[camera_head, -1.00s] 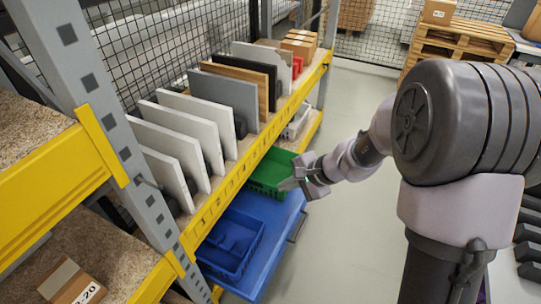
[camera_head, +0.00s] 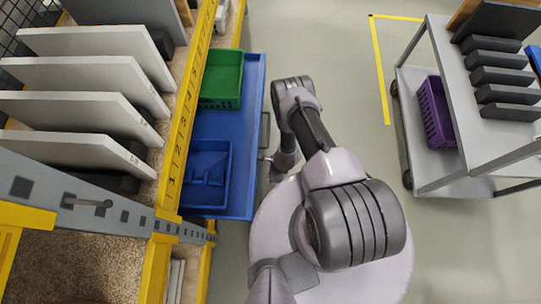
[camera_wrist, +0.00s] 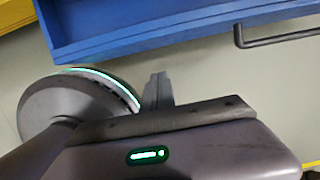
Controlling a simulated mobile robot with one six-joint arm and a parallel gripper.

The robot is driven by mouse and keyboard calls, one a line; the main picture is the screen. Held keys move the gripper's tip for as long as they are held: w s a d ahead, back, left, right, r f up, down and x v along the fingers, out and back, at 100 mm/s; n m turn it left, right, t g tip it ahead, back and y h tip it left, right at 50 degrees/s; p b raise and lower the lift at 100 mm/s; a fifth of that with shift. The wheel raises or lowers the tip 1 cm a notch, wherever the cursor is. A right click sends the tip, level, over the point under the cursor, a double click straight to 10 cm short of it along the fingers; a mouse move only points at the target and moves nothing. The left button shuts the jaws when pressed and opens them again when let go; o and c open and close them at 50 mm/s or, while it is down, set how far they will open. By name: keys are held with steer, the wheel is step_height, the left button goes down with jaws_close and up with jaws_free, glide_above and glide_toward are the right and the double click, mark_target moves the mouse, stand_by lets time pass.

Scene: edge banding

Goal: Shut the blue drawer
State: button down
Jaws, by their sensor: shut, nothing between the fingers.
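The blue drawer (camera_head: 252,100) is pulled out from under the yellow-edged shelf, left of centre in the head view. A dark bar handle (camera_head: 265,132) is on its right-hand front edge. A green crate (camera_head: 221,79) and a blue bin (camera_head: 207,176) stand in it. My gripper (camera_head: 270,165) is just outside the front edge, near the handle, partly hidden by my arm. In the wrist view the drawer (camera_wrist: 150,30) and its handle (camera_wrist: 280,38) show at the top. The fingers (camera_wrist: 158,84) are shut and empty, apart from both.
White panels (camera_head: 95,85) stand in a row on the shelf above. A grey cart (camera_head: 450,180) with a purple crate (camera_head: 435,112) stands at the right. Open floor (camera_head: 345,60) lies between shelf and cart. A grey rack post (camera_head: 80,200) is at the lower left.

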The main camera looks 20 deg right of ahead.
steer(key=shift+w+a+f+b, duration=0.35)
steer(key=shift+a+f+b, duration=0.2)
steer(key=shift+a, duration=0.2)
steer(key=shift+w+a+f+b, duration=0.3)
steer(key=shift+a+f+b, duration=0.2)
steer(key=shift+a, duration=0.3)
steer(key=shift+w+a+f+b, duration=0.35)
steer(key=shift+a+f+b, duration=0.2)
steer(key=shift+a, duration=0.2)
